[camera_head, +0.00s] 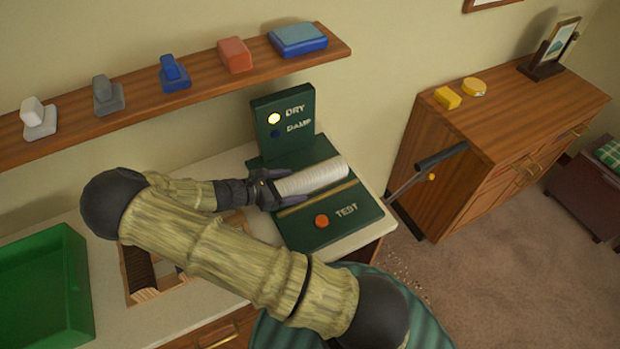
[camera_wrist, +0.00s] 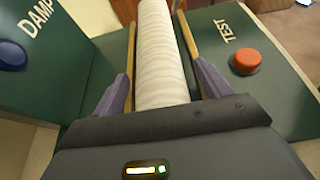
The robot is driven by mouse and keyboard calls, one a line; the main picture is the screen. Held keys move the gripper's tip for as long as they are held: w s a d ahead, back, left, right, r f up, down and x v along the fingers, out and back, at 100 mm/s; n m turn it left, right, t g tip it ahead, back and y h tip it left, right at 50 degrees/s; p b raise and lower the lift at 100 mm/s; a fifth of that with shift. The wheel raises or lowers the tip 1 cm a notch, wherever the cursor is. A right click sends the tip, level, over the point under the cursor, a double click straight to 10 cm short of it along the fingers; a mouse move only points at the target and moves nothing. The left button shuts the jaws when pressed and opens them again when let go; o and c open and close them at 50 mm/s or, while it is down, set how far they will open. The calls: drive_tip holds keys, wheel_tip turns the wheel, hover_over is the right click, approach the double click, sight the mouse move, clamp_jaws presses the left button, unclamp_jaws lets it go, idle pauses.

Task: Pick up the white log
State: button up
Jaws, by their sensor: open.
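The white log (camera_head: 312,176) is a pale, ribbed cylinder lying on the green test device (camera_head: 322,228). In the wrist view the white log (camera_wrist: 160,55) runs lengthwise away from my gripper, between its two fingers. My gripper (camera_head: 270,188) is at the log's left end in the head view. In the wrist view my gripper (camera_wrist: 162,88) is open, with a purple-grey finger on each side of the log. Whether either finger touches the log, I cannot tell.
The device has an upright DRY/DAMP panel (camera_head: 284,118) with the DRY lamp lit, and an orange TEST button (camera_head: 321,221). A green bin (camera_head: 75,290) and a wooden tray holding a dark log (camera_head: 138,272) are at left. A shelf (camera_head: 200,85) with several blocks hangs above.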

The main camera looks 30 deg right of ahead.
idle(0.3)
drive_tip(key=c, duration=1.4)
drive_tip(key=shift+c, duration=0.2)
drive_tip(key=shift+r, duration=0.1)
wheel_tip(320, 180, up, 28)
drive_tip(key=b, duration=0.1)
